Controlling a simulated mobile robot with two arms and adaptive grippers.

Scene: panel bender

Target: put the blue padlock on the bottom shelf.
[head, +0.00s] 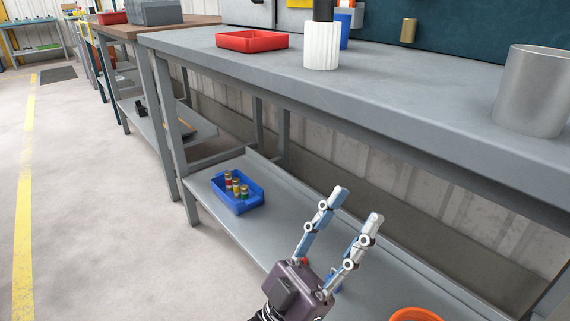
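My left gripper (356,208) reaches in from the bottom, over the bottom shelf (400,270) of the grey workbench. Its two fingers are spread apart with nothing between the tips. My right gripper is not in view.
A blue bin (245,205) with several small coloured cylinders stands left on the bottom shelf. An orange round object (415,315) is at the lower right. The grey bench top (400,85) overhangs the shelf, carrying a red tray (252,40), white cup (322,48) and metal cylinder (532,90).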

